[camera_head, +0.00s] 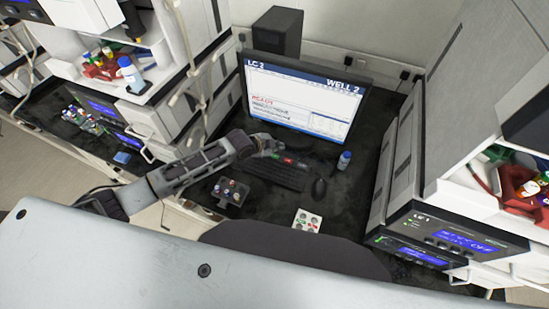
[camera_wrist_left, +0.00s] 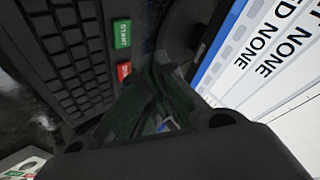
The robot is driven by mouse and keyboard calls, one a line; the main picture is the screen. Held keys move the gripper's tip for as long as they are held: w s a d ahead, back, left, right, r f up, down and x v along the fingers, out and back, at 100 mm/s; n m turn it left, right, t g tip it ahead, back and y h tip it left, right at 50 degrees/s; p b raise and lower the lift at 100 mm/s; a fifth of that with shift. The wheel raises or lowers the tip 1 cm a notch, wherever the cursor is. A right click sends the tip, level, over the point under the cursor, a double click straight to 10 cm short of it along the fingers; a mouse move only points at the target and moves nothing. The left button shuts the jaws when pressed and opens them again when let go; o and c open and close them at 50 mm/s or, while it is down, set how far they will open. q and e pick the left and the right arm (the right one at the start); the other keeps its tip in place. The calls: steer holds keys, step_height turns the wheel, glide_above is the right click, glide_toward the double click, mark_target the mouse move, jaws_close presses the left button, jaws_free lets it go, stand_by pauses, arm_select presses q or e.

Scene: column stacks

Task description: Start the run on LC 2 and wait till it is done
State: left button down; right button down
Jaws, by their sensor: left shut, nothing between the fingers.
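The monitor (camera_head: 325,103) stands at the back of the bench; its header reads LC 2 and WELL 2. A red status line below is too small to read surely. The keyboard (camera_head: 275,176) lies in front of it. In the left wrist view a green START button (camera_wrist_left: 122,33) and a red button (camera_wrist_left: 124,71) sit by the keyboard (camera_wrist_left: 62,50). My left gripper (camera_head: 275,150) is shut and empty, over the far edge of the keyboard near these buttons. Whether its fingertips touch anything cannot be told. The monitor screen (camera_wrist_left: 262,65) also shows close by. My right gripper is out of view.
A mouse (camera_head: 319,188) and a blue-capped bottle (camera_head: 344,160) stand right of the keyboard. A dark vial holder (camera_head: 231,190) and a white card with round marks (camera_head: 307,221) lie in front. An LC 1 instrument (camera_head: 440,236) stands at the right; other instruments (camera_head: 105,110) stand left.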

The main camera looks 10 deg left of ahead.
mark_target(276, 157)
arm_select(q)
steer(key=shift+f+b, duration=0.8)
steer(key=shift+f, duration=0.8)
stand_by(0.4)
steer(key=shift+f, duration=0.4)
stand_by(0.5)
steer(key=shift+f+b, duration=0.3)
steer(key=shift+f, duration=0.15)
stand_by(0.7)
steer(key=shift+r, duration=0.2)
steer(key=shift+r+p, duration=0.7)
steer(key=shift+p, duration=0.2)
